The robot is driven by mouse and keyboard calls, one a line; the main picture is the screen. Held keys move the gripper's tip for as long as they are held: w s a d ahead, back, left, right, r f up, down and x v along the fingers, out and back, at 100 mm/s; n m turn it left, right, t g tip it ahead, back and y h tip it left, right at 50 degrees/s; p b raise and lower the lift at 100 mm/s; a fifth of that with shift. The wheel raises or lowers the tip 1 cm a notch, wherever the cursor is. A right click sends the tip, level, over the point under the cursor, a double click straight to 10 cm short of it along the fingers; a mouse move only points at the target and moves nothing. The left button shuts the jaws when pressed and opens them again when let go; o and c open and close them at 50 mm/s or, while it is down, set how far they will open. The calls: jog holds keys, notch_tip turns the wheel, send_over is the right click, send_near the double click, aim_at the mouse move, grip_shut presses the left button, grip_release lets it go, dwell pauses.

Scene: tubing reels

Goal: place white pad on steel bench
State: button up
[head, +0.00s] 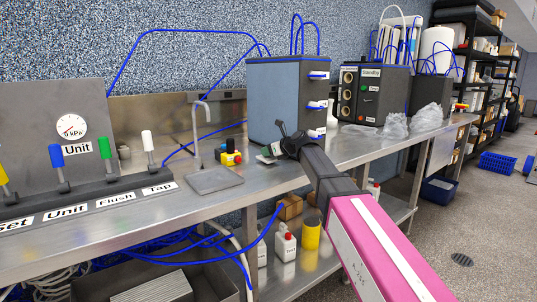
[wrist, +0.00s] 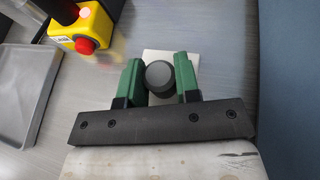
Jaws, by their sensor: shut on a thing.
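My gripper (head: 284,147) is over the steel bench (head: 335,157), in front of the blue-grey cabinet. In the wrist view, the green fingers of my gripper (wrist: 160,78) are shut on a dark round knob. The white pad (wrist: 172,58) shows around and beyond this knob, partly hidden by the fingers. In the head view, the white pad (head: 272,149) shows as a small pale patch beside the gripper, low over the bench top. I cannot tell whether it touches the bench. The bench surface (wrist: 205,22) also shows in the wrist view.
A yellow box with a red button (head: 231,157) stands left of the gripper, and a grey tray (head: 214,181) lies in front of it. The blue-grey cabinet (head: 283,97) stands close behind. A black standby unit (head: 372,95) and clear plastic bags (head: 395,126) are farther right.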

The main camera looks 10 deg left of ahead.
jog(key=shift+f, duration=0.45)
jog(key=shift+f, duration=0.1)
jog(key=o, duration=0.9)
jog(key=v, duration=1.2)
jog(key=shift+r, duration=0.2)
